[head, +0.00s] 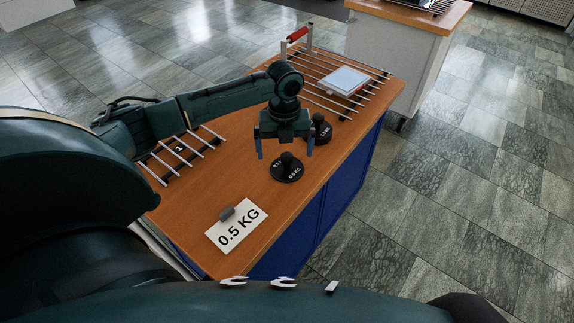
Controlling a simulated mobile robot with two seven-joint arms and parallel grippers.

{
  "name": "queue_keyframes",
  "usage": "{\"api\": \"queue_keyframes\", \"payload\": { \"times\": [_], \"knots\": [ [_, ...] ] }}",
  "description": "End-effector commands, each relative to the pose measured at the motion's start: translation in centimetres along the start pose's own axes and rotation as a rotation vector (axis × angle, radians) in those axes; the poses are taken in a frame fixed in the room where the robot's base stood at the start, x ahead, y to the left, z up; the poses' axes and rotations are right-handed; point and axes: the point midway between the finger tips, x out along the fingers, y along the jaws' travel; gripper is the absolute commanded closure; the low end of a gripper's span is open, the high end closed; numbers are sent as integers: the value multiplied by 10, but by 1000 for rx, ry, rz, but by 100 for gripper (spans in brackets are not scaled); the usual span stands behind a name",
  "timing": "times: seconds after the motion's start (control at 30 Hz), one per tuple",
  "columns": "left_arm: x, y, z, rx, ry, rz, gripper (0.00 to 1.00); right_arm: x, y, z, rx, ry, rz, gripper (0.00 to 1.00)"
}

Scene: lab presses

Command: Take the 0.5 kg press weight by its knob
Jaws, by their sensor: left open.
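The 0.5 kg press weight (288,174) is a black disc with a knob on top. It stands on the wooden bench top (235,180), near the middle. My left gripper (285,156) points down over it, with its two blue fingers apart on either side of the knob in this view. I cannot tell how high the fingertips are above the disc. The gripper is open and holds nothing. A second black weight (320,128) with a knob stands just behind, partly hidden by the gripper. My right gripper is not in view.
A small metal rack (180,150) is at left, under my arm. A larger rack (318,72) at the far end bears a pale flat pad (348,80).

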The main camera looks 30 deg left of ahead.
Motion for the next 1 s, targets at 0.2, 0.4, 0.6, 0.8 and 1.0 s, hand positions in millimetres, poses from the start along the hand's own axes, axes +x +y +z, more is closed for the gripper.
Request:
{"api": "queue_keyframes", "payload": {
  "times": [0.2, 0.4, 0.6, 0.8, 1.0],
  "knots": [
    [32, -5, -3, -1, 3, 3, 0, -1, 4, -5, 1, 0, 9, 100],
    [48, -5, -2, 1, 0, 1, 0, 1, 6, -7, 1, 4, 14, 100],
    [48, -5, -2, 1, -1, 1, 0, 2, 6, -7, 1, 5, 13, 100],
    [48, -5, -2, 1, 0, 1, 16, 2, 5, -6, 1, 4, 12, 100],
    [48, -5, -2, 0, 0, 1, 33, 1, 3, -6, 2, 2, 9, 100]
  ]
}}
